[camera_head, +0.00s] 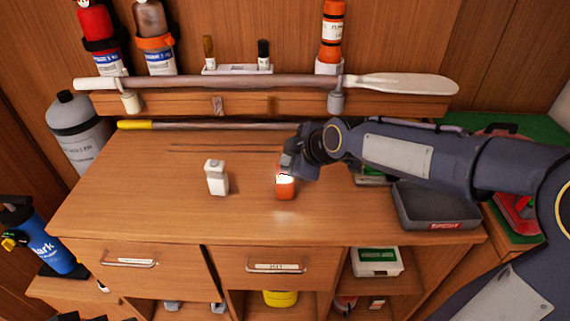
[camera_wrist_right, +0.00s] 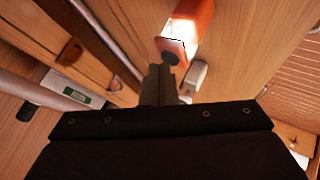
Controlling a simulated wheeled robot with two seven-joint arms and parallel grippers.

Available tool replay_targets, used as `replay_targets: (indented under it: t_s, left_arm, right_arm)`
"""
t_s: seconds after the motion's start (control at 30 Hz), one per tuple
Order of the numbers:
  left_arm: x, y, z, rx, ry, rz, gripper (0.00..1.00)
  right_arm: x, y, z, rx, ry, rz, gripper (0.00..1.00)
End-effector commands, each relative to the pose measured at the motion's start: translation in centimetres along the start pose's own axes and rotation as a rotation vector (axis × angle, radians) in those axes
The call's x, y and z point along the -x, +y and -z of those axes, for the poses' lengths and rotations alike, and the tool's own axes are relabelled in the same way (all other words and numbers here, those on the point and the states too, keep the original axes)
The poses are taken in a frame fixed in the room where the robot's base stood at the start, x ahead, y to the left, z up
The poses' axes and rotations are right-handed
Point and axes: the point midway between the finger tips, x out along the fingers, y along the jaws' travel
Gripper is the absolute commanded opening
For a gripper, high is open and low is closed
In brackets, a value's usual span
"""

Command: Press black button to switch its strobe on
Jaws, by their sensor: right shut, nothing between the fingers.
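An orange strobe light (camera_head: 285,188) stands upright on the wooden worktop, and it also shows in the right wrist view (camera_wrist_right: 193,14). Its white lens (camera_wrist_right: 183,30) glows bright. My right gripper (camera_head: 288,166) is shut and empty at the top of the orange light. In the right wrist view its fingertips (camera_wrist_right: 160,72) are right by the button; I cannot tell whether they touch it. A white strobe-like unit (camera_head: 216,178) stands to the left, apart from the gripper. My left gripper is out of view.
A paddle (camera_head: 400,83) lies along the back ledge, with bottles and an orange canister (camera_head: 332,35) above. A yellow-tipped pole (camera_head: 200,125) lies at the back. A grey tray (camera_head: 435,208) stands at the right. The worktop's left and front are clear.

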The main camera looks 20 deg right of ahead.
Motion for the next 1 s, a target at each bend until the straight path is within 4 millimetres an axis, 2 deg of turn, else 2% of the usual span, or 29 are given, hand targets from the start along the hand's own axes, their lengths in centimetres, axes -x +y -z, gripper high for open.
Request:
replay_targets:
  t_s: [0.23, 0.63, 1.0]
  left_arm:
    - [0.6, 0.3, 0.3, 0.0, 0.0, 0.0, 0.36]
    - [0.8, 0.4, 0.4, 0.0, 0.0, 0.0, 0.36]
    - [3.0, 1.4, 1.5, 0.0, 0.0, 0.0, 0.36]
  right_arm:
    - [0.8, 0.6, 0.6, -0.001, 0.001, -0.001, 0.0]
    - [1.1, 0.8, 0.8, -0.001, 0.0, 0.0, 0.0]
    - [3.6, 2.6, 2.6, 0.0, 0.0, -0.001, 0.0]
